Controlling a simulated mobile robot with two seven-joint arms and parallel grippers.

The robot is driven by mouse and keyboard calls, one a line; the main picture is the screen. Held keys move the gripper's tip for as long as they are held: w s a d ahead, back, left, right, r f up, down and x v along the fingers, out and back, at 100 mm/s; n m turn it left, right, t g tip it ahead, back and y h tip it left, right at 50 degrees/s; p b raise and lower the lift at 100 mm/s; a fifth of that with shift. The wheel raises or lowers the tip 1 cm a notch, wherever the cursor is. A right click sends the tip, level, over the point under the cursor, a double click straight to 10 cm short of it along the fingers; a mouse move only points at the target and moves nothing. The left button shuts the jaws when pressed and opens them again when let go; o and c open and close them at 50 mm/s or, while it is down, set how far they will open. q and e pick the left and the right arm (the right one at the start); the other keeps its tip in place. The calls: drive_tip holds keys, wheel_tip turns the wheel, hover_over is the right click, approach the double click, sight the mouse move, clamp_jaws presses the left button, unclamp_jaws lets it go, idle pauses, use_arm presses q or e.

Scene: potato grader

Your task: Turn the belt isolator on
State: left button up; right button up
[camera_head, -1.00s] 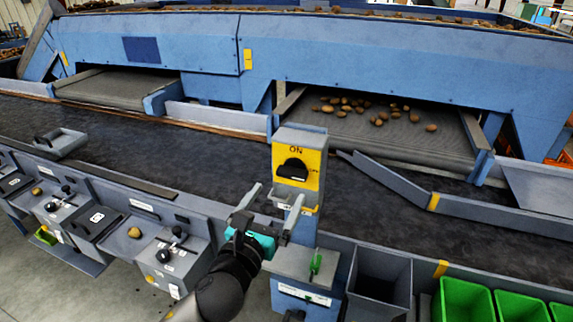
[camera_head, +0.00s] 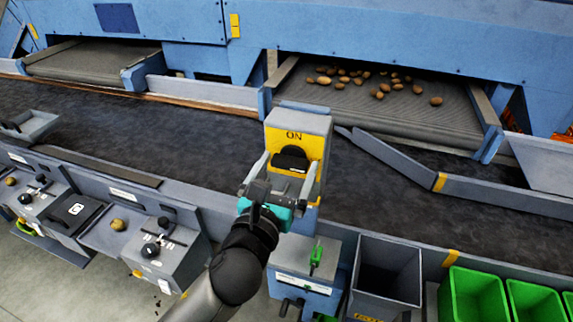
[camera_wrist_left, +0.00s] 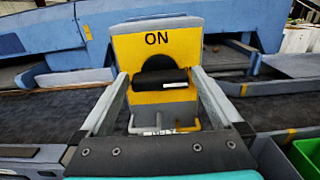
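The belt isolator (camera_head: 312,135) is a grey box with a yellow face marked "ON" at the top, standing at the near edge of the dark belt. Its black rotary handle (camera_head: 290,161) lies roughly level across the face; it also shows in the left wrist view (camera_wrist_left: 160,79). My left gripper (camera_head: 283,163) is open in front of the isolator, with one finger on either side of the handle. In the left wrist view the fingers (camera_wrist_left: 159,80) are apart, with gaps to the handle. The lower face is partly hidden behind the gripper. My right gripper is not seen.
A grey bin (camera_head: 388,272) and green crates (camera_head: 472,297) are at the lower right. Control boxes (camera_head: 168,252) line the left. Potatoes (camera_head: 378,84) lie on the feeder belt behind.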

use_arm(q)
drive_tip(key=c, duration=1.1)
drive_tip(key=n+p, duration=0.1)
drive_tip(key=n, duration=0.2)
drive_tip(key=shift+a+r+p, duration=0.1)
drive_tip(key=shift+p, duration=0.2)
drive_tip(key=n+p, duration=0.1)
drive_tip(key=n, duration=0.3)
drive_tip(key=shift+w, duration=0.1)
drive_tip(key=n+p, duration=0.1)
drive_tip(key=n, duration=0.4)
drive_tip(key=shift+a+n, duration=0.15)
drive_tip(key=shift+n, duration=0.25)
drive_tip(key=shift+f+n+p, duration=0.2)
drive_tip(key=shift+n+p, duration=0.45)
drive_tip(key=shift+n, duration=1.95)
